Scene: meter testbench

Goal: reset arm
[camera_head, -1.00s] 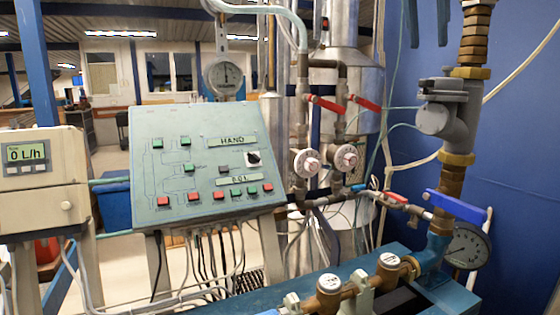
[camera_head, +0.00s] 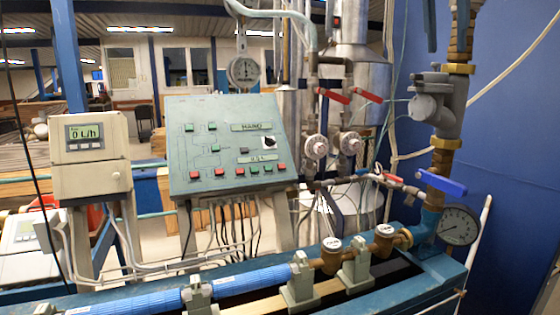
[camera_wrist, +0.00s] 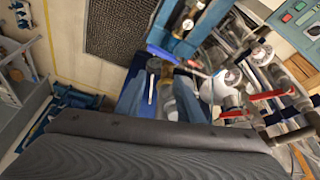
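A dark grey ribbed part of my gripper (camera_wrist: 150,150) fills the bottom of the wrist view. In the head view, the sloped control panel (camera_head: 215,165) with green and red buttons stands in the middle. The flow display box (camera_head: 90,155) to its left reads 0 L/h. The wrist view looks at the pipework from a tilted angle, with a corner of the panel (camera_wrist: 305,18) at its upper right.
Pipes with red valve levers (camera_head: 334,96) and a blue lever (camera_head: 441,183) stand to the right. A pressure gauge (camera_head: 459,225) sits by the blue wall. A blue pipe run (camera_head: 250,280) crosses the front. In the wrist view, a dark floor grating (camera_wrist: 118,30) shows beside pale floor.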

